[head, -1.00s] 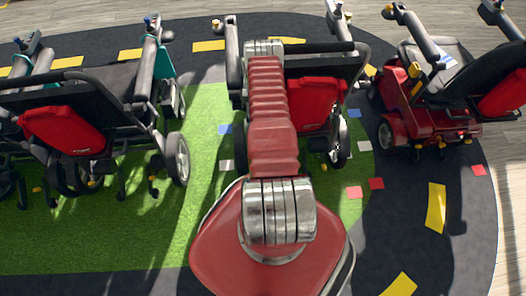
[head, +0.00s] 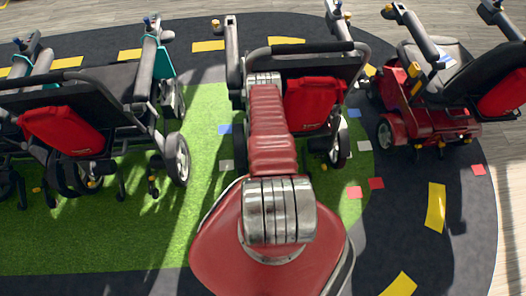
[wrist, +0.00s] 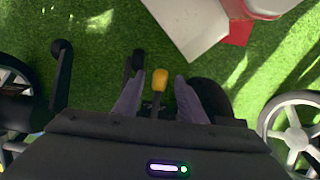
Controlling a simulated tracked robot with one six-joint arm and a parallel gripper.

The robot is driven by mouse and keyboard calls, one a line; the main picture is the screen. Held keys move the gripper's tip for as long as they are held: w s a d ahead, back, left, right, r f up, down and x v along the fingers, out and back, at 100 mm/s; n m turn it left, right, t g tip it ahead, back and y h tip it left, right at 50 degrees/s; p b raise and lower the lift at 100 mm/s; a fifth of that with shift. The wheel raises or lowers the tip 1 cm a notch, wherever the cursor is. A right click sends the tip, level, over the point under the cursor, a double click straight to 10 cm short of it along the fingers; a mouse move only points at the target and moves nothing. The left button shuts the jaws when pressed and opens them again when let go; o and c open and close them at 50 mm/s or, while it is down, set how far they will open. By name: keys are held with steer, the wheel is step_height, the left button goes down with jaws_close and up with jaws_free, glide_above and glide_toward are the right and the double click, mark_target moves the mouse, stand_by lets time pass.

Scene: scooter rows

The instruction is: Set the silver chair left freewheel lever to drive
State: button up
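The middle chair (head: 318,52) in the head view has a dark frame, a red bag on its back and wheels on green turf. My arm reaches over its rear, and my gripper is hidden there. In the wrist view a freewheel lever with a yellow knob (wrist: 160,79) stands between the two dark fingers of my gripper (wrist: 155,98). The fingers are spread apart, one on each side, with a gap to the knob. The lever's lower part is hidden behind my gripper body. I cannot tell from the colours that this chair is the silver one.
A spoked wheel (wrist: 295,130) is close on the right in the wrist view, and another wheel (wrist: 12,82) is at the left. Dark posts stand left of the fingers. A chair with a red bag (head: 62,129) is at left, a red scooter (head: 422,112) at right.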

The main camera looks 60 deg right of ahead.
steer(key=shift+f, duration=0.2)
steer(key=shift+c, duration=0.4)
jaws_close()
